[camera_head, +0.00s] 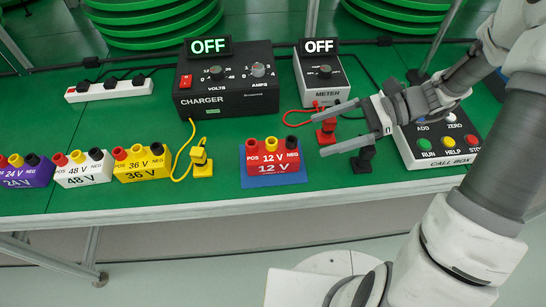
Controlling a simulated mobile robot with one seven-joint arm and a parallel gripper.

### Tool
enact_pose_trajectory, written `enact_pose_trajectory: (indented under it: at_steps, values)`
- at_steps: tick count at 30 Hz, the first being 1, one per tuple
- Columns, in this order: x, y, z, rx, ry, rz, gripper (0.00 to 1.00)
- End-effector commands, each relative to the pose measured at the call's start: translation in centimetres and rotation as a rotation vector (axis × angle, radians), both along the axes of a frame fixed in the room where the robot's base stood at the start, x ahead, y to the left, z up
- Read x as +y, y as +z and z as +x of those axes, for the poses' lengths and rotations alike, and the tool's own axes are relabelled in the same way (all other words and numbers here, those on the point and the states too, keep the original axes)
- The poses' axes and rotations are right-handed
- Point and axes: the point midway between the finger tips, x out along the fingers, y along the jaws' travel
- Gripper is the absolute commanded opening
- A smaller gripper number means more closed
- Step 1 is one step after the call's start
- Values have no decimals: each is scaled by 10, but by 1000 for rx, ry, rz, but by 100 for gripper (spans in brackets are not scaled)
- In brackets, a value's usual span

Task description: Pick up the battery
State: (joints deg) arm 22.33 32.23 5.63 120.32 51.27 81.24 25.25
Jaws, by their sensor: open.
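A red battery marked 12 V (271,168), with red, yellow and black terminals on top, stands upright on a blue mat (278,181) near the table's front edge. Left of it stand a yellow 36 V battery (141,174), a white 48 V battery (82,181) and a purple 24 V battery (25,182), which the picture edge partly cuts off. My gripper (322,134) is open, to the right of the red battery and apart from it. Its two fingers point left, and nothing is held between them.
A black charger (226,100) and a meter (334,82), both displays reading OFF, stand behind. A yellow plug (201,168), red plug (327,130) and black plug (363,163) stand nearby. A call box (440,150) is at right, a power strip (110,91) at left.

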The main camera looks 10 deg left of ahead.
Motion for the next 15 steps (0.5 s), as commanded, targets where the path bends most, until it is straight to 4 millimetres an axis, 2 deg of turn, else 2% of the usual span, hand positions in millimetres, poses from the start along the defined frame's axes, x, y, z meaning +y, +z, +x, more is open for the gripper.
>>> enact_pose_trajectory:
  at_steps: [3, 9, 15]
  values:
    - [25, -14, -7, -1, 4, -1, 100]
    - [58, -28, -15, -1, 4, -2, 100]
    - [71, -32, -18, -2, 0, -3, 100]
